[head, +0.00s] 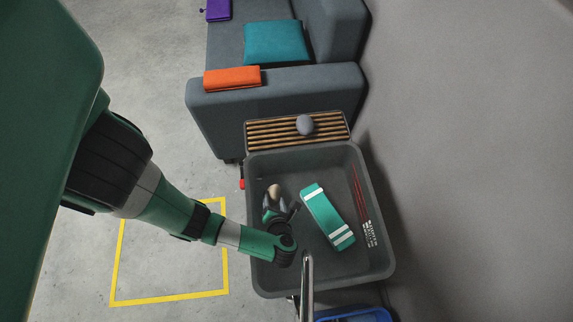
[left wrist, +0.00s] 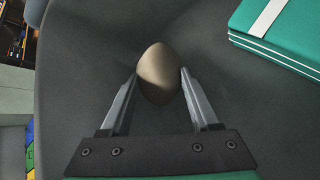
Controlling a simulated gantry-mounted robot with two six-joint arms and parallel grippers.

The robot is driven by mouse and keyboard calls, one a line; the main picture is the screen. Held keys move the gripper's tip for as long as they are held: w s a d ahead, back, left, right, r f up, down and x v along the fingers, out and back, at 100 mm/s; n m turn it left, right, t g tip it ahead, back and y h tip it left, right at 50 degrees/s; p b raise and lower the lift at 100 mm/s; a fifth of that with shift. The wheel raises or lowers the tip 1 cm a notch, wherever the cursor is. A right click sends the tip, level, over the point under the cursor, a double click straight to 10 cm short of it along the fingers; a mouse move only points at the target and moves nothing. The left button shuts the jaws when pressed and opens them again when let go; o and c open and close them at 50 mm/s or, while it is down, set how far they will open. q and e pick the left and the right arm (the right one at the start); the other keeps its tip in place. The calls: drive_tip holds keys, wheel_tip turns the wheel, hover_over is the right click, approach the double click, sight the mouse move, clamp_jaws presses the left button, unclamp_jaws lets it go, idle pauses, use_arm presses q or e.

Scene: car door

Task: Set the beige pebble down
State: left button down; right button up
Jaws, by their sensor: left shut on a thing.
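The beige pebble (head: 275,191) is between the fingertips of my left gripper (head: 274,205), over the left part of a grey tub (head: 264,160). In the left wrist view the smooth, egg-shaped pebble (left wrist: 159,73) sits between the two metal fingers of the left gripper (left wrist: 158,88), which is shut on it. The dark tub floor lies behind it. I cannot tell whether the pebble touches the floor. My right gripper is not in view.
A green case with white bands (head: 327,217) lies in the tub, right of the gripper. A slatted wooden bench (head: 270,132) holding a grey stone (head: 305,125) stands behind the tub. A grey sofa (head: 300,88) is farther back. The tub's left front floor is partly covered by my arm.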

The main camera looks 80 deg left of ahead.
sight(286, 201)
use_arm(q)
drive_tip(key=shift+f, duration=0.75)
drive_tip(key=w, duration=0.1)
drive_tip(key=w+b, duration=0.1)
drive_tip(key=w, duration=0.2)
drive_tip(key=shift+w+f+b, duration=0.15)
drive_tip(key=shift+f+b, duration=0.15)
drive_tip(key=shift+b, duration=0.1)
drive_tip(key=shift+f, duration=0.3)
drive_tip(key=shift+s+a, duration=0.1)
drive_tip(key=shift+s, duration=0.15)
drive_tip(key=shift+w+f, duration=0.1)
drive_tip(key=shift+w, duration=0.05)
drive_tip(key=shift+c, duration=2)
unclamp_jaws()
